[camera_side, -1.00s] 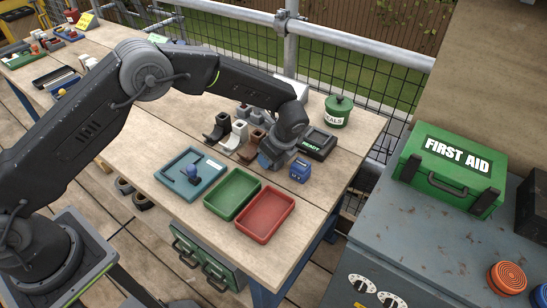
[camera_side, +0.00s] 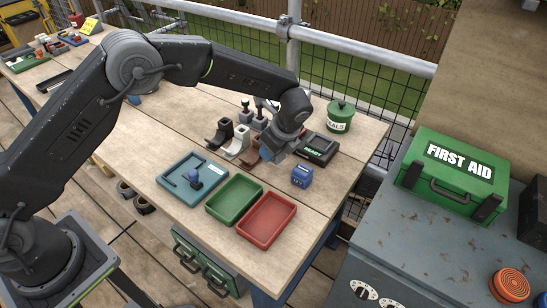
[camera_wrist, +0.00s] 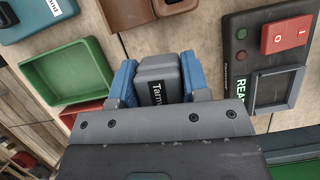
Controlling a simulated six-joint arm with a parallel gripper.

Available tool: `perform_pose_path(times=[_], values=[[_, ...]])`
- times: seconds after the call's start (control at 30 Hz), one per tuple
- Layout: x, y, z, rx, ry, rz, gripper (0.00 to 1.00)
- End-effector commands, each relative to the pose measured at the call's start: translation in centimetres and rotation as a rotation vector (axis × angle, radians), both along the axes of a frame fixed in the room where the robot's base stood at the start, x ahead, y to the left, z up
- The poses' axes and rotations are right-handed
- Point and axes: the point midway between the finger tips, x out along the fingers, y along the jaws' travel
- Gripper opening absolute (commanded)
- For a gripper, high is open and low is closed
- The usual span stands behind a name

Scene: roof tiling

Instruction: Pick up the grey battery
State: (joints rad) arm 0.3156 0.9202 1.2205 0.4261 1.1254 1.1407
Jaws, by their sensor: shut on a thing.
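In the wrist view, my gripper (camera_wrist: 157,78) has its two blue fingers on either side of the grey battery (camera_wrist: 157,68). The battery is a dark grey block with a black label reading "Tam", partly cut off by my gripper body. The fingers are shut on its sides. In the side view, my gripper (camera_side: 274,150) is over the table between the brown holder and the charger. There the battery is hidden behind the gripper, so any gap beneath it cannot be told.
The charger (camera_side: 318,149) marked READY lies right of my gripper. A blue battery (camera_side: 302,177) stands nearby. Blue (camera_side: 174,190), green (camera_side: 211,209) and red (camera_side: 248,229) trays lie in front. Black (camera_side: 220,134) and white (camera_side: 239,139) holders stand left. A green pot (camera_side: 340,118) stands behind.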

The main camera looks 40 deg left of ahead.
Motion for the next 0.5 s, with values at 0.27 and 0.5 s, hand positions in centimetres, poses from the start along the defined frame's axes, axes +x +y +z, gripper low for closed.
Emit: perform_pose_path(times=[0.27, 0.5], values=[[-1.5, 5.9, 3.4, 0.001, -0.001, 0.006, 0.12], [-2.5, 9.6, 5.7, 0.001, 0.0, 0.004, 0.12]])
